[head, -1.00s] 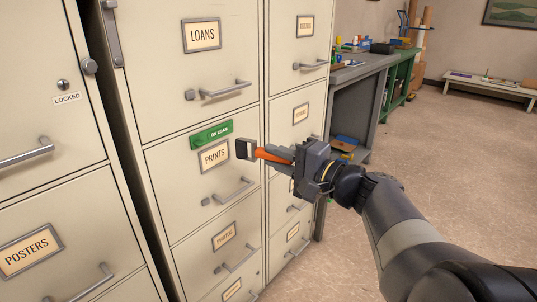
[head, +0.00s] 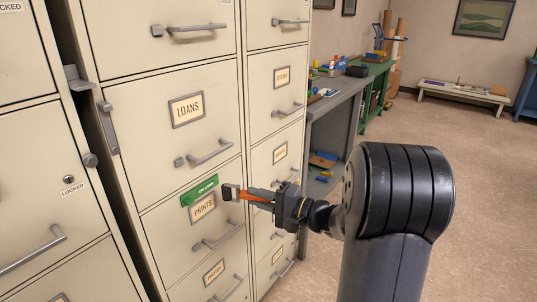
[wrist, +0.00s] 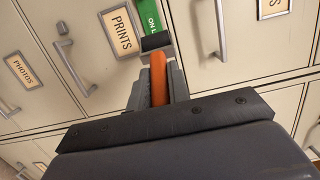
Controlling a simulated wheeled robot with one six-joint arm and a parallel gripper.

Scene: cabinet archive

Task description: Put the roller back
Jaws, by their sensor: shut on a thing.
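The roller has an orange handle (head: 256,197) and a dark head (head: 231,192). My gripper (head: 251,194) is shut on the handle, and the head sticks out to the left. It is in front of the cabinet by the PRINTS label and the green ON LOAN tag (head: 200,190). In the wrist view the orange handle (wrist: 158,78) lies between the grey fingers, with the dark head (wrist: 156,42) beyond them, overlapping the green tag's lower end. I cannot tell whether the head touches the cabinet.
A grey bench (head: 336,104) and a green bench (head: 375,82) with small items stand beyond. A low white bench (head: 463,92) is at the back. The floor at right is clear.

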